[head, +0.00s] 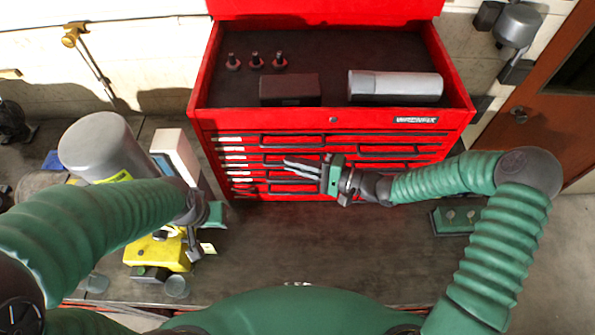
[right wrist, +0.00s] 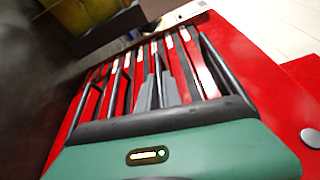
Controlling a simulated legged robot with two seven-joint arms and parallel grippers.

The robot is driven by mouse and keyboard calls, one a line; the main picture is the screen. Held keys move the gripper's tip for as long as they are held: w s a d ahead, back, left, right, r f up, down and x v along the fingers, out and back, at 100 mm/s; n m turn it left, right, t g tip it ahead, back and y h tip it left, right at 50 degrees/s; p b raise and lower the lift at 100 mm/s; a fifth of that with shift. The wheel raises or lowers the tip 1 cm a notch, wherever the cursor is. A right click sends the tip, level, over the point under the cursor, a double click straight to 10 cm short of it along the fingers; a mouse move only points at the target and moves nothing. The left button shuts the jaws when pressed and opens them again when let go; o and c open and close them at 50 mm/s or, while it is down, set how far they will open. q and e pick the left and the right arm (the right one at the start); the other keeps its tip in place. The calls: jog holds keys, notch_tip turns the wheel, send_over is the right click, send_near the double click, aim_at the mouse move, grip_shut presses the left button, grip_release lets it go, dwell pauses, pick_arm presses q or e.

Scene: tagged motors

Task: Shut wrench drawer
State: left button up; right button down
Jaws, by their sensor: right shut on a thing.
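A red tool chest (head: 205,85) stands on the workbench with its lid up. Its front has several drawers with dark bar handles and white labels at the left; the labels are too small to read, so I cannot tell which is the wrench drawer. My right gripper (head: 303,168) is at the drawer fronts, its grey fingers pointing left and shut on a dark drawer handle. In the right wrist view the fingers (right wrist: 157,92) lie among the handles and red fronts (right wrist: 208,72). No drawer clearly stands out. My left gripper (head: 196,245) points down beside the yellow object; its fingers are too small to judge.
The open top of the chest holds a dark box (head: 290,89), a grey cylinder (head: 395,85) and several small dark pieces. A yellow object (head: 160,252) and a large grey cylinder (head: 97,145) crowd the left. The bench (head: 300,245) before the chest is clear.

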jog(key=shift+w+r, duration=0.1)
jog(key=shift+r, duration=0.25)
jog(key=c, duration=1.5)
grip_release()
jog(key=shift+a, duration=0.1)
jog(key=shift+c, duration=0.2)
pick_arm(q)
jog(key=shift+a, duration=0.35)
pick_arm(e)
jog(key=shift+a+f, duration=0.15)
jog(key=shift+f, duration=0.1)
